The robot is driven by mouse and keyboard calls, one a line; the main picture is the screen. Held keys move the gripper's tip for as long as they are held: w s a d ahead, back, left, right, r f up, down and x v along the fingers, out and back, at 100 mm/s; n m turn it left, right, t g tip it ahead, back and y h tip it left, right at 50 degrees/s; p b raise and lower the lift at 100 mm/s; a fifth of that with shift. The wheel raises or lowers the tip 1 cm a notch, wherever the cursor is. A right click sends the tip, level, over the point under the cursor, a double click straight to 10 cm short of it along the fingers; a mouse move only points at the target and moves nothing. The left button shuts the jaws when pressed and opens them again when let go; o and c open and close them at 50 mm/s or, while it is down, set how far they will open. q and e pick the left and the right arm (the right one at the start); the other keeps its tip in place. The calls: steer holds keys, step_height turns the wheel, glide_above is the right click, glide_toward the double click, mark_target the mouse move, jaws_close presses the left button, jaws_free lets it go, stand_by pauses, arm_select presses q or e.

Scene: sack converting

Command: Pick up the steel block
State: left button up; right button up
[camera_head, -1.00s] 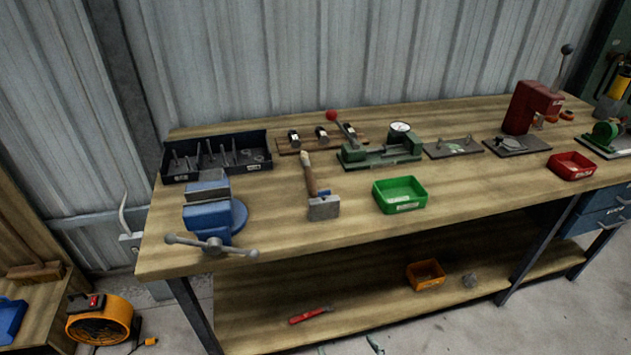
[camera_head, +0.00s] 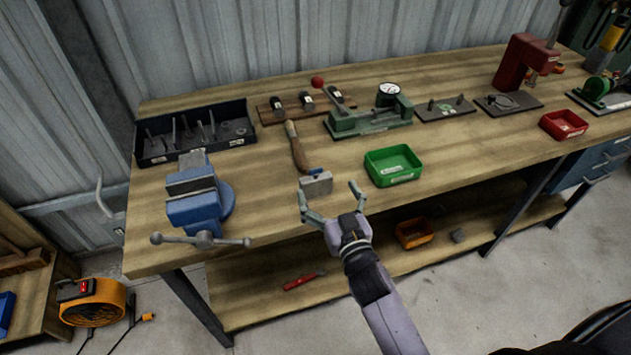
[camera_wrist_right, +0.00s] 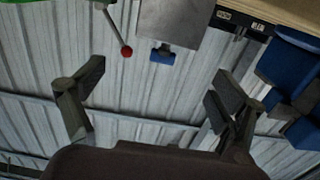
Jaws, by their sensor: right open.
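The steel block (camera_head: 317,184) is a grey box at the front of the workbench, in front of a wooden handle (camera_head: 297,148). A small blue piece (camera_head: 315,171) shows at its back edge. I cannot tell whether the handle touches the block. In the right wrist view the block (camera_wrist_right: 176,22) is at the top, beyond the fingertips, with the blue piece (camera_wrist_right: 162,55) below it. My right gripper (camera_head: 330,193) is open and empty, in front of the block and slightly right of it, its fingers pointing toward the bench. My left gripper is not in view.
A blue vise (camera_head: 198,196) stands left of the block, and a green tray (camera_head: 392,167) sits to its right. A dark bin (camera_head: 194,135) and a green lever tool (camera_head: 368,118) are farther back. Bare bench lies between the vise and the block.

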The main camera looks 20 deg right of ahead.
mark_target(316, 173)
steer(key=shift+w, duration=1.15)
steer(key=w, duration=0.1)
steer(key=w+p, duration=0.1)
steer(key=w, duration=0.2)
steer(key=shift+w+a+r, duration=0.1)
steer(key=shift+w+a, duration=0.1)
steer(key=shift+a, duration=0.15)
steer(key=shift+w, duration=0.3)
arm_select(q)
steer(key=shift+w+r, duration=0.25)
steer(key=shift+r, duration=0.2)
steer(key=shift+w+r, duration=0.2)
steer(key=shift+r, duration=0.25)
arm_select(e)
steer(key=c, duration=0.3)
jaws_close()
